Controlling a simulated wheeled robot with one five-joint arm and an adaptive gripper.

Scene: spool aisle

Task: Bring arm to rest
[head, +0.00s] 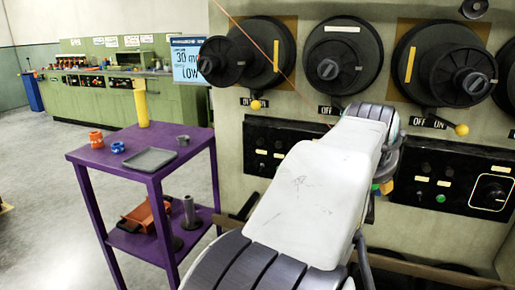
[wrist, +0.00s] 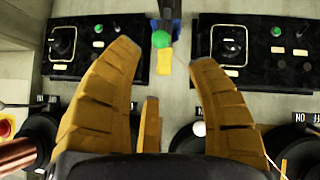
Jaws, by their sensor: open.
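My arm (head: 310,190) stretches from the bottom of the head view up toward the grey machine front. My gripper (wrist: 163,58) shows in the wrist view as ochre, segmented fingers spread wide apart, with nothing between them in their grip. In the head view the gripper is mostly hidden behind my arm. Small green and yellow pieces (wrist: 163,50) show past the gap between the fingertips in the wrist view; I cannot tell how far off they are.
Black spools (head: 345,62) and a black control panel (head: 455,172) are on the machine close around my arm. Open floor (head: 40,190) lies farther left.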

